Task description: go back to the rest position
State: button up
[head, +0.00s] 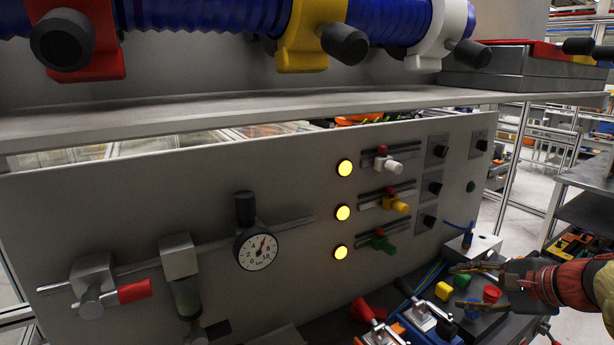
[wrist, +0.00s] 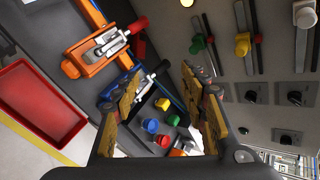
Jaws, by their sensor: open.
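My gripper (head: 466,284) is at the lower right of the head view, in front of the panel's right end. Its two fingers stand apart, and it also shows in the wrist view (wrist: 160,100) with nothing gripped between them. Beyond the fingers, the wrist view shows small blue (wrist: 151,126), red (wrist: 162,140) and yellow (wrist: 162,104) pieces on a dark surface. In the head view the yellow (head: 443,290) and red (head: 491,294) pieces lie close around the fingers. I cannot tell whether the fingers touch them.
The upright grey panel (head: 120,215) carries a gauge (head: 257,250), lit yellow lamps (head: 344,212) and sliders with white, yellow and green knobs. Toggle clamps (head: 421,312) stand below. A shelf (head: 230,112) with blue hose overhangs the panel. A red tray (wrist: 40,103) lies left in the wrist view.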

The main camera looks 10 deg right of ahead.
jog(key=s+a+f+n+g+h, duration=0.25)
jog(key=s+a+f+n, duration=0.25)
jog(key=s+a+n, duration=0.25)
jog(key=s+a+f+n+g+h, duration=0.1)
jog(key=s+a+f+n+g, duration=0.2)
jog(key=s+a+f+n, duration=0.35)
jog(key=s+a+r+n+t+p, duration=0.1)
jog(key=a+n, duration=0.4)
jog(key=a, duration=0.5)
notch_tip(320, 180, up, 3)
jog(key=shift+s+f+y, duration=0.15)
jog(key=shift+s+y, duration=0.3)
jog(key=shift+s, duration=0.1)
